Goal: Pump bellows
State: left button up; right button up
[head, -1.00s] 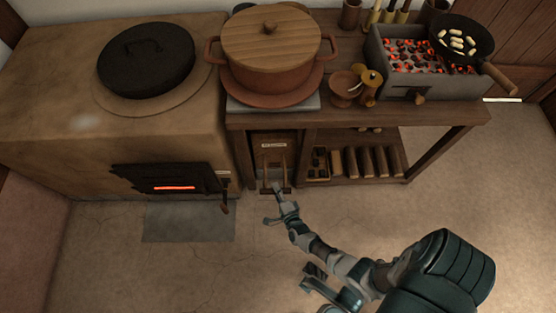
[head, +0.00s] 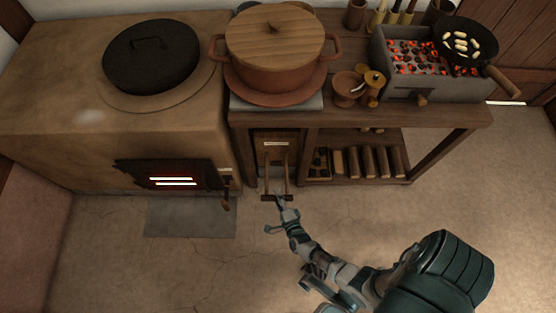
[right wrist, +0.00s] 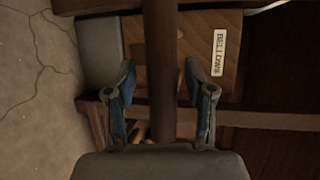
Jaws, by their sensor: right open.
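The bellows (head: 276,150) is a wooden box with a pale label, set under the bench beside the stove. Two rods come out of its front to a dark crossbar handle (head: 270,198). My right gripper (head: 281,205) is at the handle. It also shows in the right wrist view (right wrist: 158,85), its two fingers apart on either side of the bar, with gaps to it. My left gripper is not in view.
The clay stove (head: 60,135) stands at left, its fire door (head: 165,175) glowing through slots. A small lever (head: 226,190) hangs beside the bellows. The bench (head: 350,116) carries a lidded pot (head: 275,70) and a coal brazier (head: 410,88). The floor in front is clear.

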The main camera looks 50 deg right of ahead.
jog(key=v, duration=1.2)
jog(key=shift+f, duration=0.15)
jog(key=shift+d, duration=0.1)
